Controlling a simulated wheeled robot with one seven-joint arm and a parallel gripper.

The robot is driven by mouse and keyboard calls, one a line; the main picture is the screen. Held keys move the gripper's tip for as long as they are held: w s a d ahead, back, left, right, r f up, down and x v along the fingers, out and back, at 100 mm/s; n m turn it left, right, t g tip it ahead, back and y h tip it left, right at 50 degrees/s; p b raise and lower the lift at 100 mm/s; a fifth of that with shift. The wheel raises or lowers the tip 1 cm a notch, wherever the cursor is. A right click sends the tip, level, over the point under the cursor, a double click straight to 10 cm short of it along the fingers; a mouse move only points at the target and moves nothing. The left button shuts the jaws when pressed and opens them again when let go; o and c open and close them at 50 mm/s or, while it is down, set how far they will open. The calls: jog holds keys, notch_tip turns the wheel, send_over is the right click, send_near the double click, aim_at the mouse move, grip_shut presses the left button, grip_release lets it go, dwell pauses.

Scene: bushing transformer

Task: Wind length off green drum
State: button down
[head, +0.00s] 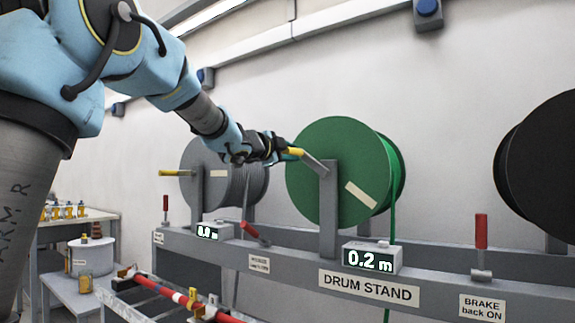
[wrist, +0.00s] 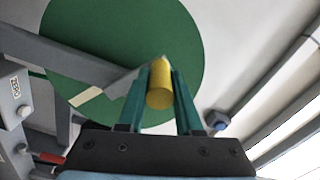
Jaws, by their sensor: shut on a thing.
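The green drum (head: 327,172) hangs in the middle of the drum stand, with a pale label on its face. A green line (head: 392,220) hangs down from its right side. A counter (head: 371,259) below it reads 0.2 m. My gripper (head: 285,152) is at the drum's upper left, shut on the yellow crank handle (head: 294,151). In the wrist view the yellow handle (wrist: 160,88) sits between the two fingers, with the green drum face (wrist: 150,40) behind. The grey crank arm (head: 314,162) runs from the handle to the drum's hub.
A grey drum (head: 232,170) with its own yellow handle (head: 175,173) stands left, a black drum (head: 545,165) right. A red brake lever (head: 481,235) stands upright beside a "BRAKE back ON" label; another red lever (head: 250,230) leans. A red bar (head: 190,303) lies in front, lower left.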

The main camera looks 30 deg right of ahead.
jog(key=s+d+r+m+b, duration=0.2)
jog(key=s+m, duration=0.3)
jog(key=m, duration=0.3)
jog(key=shift+d+r+m+b, duration=0.3)
jog(key=shift+d+r+b, duration=0.15)
jog(key=shift+r, duration=0.4)
jog(key=shift+s, duration=0.1)
jog(key=c, duration=0.6)
grip_release()
jog(key=shift+f, duration=0.1)
jog(key=shift+a, duration=0.1)
jog(key=b+v, duration=0.1)
jog(key=v, duration=0.9)
jog(key=shift+a, duration=0.35)
jog(key=shift+s, duration=0.1)
